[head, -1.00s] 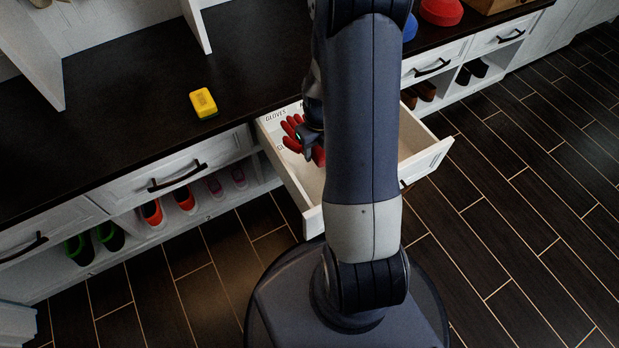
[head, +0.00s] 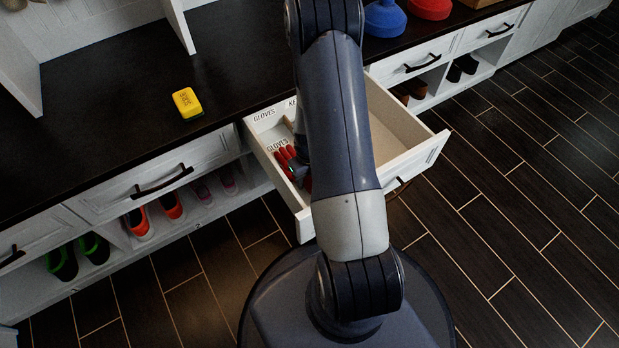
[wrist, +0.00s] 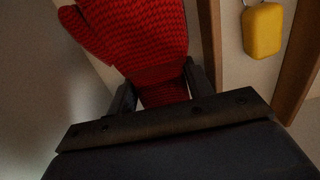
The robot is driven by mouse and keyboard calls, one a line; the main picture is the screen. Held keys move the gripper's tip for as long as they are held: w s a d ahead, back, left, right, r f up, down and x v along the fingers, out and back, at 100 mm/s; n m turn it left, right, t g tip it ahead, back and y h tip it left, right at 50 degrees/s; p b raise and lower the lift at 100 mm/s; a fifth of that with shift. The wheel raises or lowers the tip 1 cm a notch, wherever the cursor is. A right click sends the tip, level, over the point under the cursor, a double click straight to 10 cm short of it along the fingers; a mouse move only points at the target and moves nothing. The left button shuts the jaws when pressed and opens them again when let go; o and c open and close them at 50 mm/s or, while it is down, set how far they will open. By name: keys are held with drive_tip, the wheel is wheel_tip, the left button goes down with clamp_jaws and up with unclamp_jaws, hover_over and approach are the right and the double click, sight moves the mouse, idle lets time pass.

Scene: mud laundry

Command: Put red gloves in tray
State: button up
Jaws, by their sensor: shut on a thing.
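A red knitted glove (wrist: 140,35) fills the upper middle of the wrist view. It also shows in the head view (head: 283,158), partly hidden by my arm. My gripper (wrist: 158,88) is shut on the glove's cuff, with one finger on each side. In the head view, the gripper (head: 299,172) is low in the left part of an open white drawer (head: 415,157). The divided tray area (head: 262,128) inside it has two GLOVES labels and one partly hidden label starting KE. I cannot tell whether the glove touches the tray floor.
A yellow object (wrist: 263,30) lies beyond a wooden divider (wrist: 211,45). A yellow sponge-like block (head: 187,103) sits on the dark counter (head: 110,95). Blue (head: 385,18) and red (head: 430,8) items stand at the back right. Shoes sit in cubbies below; the drawer's right side looks empty.

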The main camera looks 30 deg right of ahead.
drive_tip(key=shift+f, duration=0.2)
drive_tip(key=o, duration=0.8)
drive_tip(key=shift+r, duration=0.1)
drive_tip(key=shift+r, duration=0.15)
wheel_tip(320, 180, up, 12)
drive_tip(key=p, duration=0.4)
